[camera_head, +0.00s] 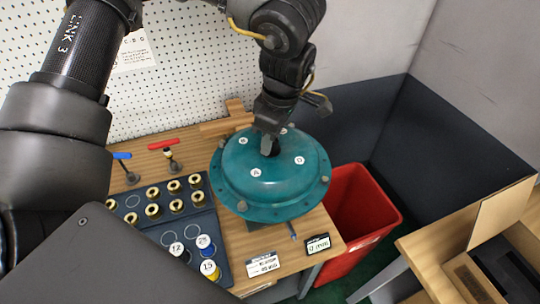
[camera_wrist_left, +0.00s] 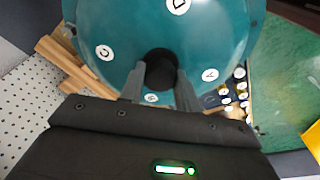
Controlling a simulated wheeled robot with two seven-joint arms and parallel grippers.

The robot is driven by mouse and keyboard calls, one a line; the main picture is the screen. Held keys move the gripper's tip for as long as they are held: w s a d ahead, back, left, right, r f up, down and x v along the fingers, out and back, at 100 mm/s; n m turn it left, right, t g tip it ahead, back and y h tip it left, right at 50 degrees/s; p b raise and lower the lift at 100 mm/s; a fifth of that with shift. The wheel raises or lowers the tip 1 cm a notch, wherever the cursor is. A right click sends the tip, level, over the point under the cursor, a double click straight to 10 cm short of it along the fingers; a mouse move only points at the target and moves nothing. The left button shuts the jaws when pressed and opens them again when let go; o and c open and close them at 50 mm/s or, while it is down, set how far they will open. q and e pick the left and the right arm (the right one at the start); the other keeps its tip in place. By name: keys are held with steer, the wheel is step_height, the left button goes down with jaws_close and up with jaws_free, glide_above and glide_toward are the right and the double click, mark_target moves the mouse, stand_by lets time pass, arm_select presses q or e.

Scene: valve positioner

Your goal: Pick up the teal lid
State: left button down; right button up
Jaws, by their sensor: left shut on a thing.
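The teal lid (camera_head: 265,180) is a round dome with a flange, bolts around its rim and white letter labels on top. It is over the right part of the wooden bench. My left gripper (camera_head: 268,146) comes down from above and is shut on the black knob at the lid's centre. In the left wrist view the two fingers (camera_wrist_left: 153,90) sit on either side of the knob, and the teal lid (camera_wrist_left: 190,50) fills the top of the picture. What lies under the lid is mostly hidden. My right gripper is not in view.
A dark blue tray (camera_head: 215,235) with several brass fittings and numbered caps lies left of the lid. Red-handled (camera_head: 163,146) and blue-handled (camera_head: 122,156) tools stand behind it. A red bin (camera_head: 358,210) stands at the right. A cardboard box (camera_head: 490,225) is at the far right.

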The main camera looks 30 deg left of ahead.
arm_select(q)
steer(key=shift+w+r, duration=0.1)
steer(key=shift+r, duration=0.4)
steer(key=r, duration=0.2)
steer(key=shift+s+d+r+b, duration=0.1)
steer(key=shift+s+r+b, duration=0.15)
steer(key=shift+r+b, duration=0.15)
steer(key=s+d+r+b, duration=0.1)
steer(key=s+r+b, duration=0.2)
steer(key=s+r, duration=0.6)
steer(key=s, duration=0.4)
steer(key=shift+s+d, duration=0.25)
steer(key=shift+d, duration=0.1)
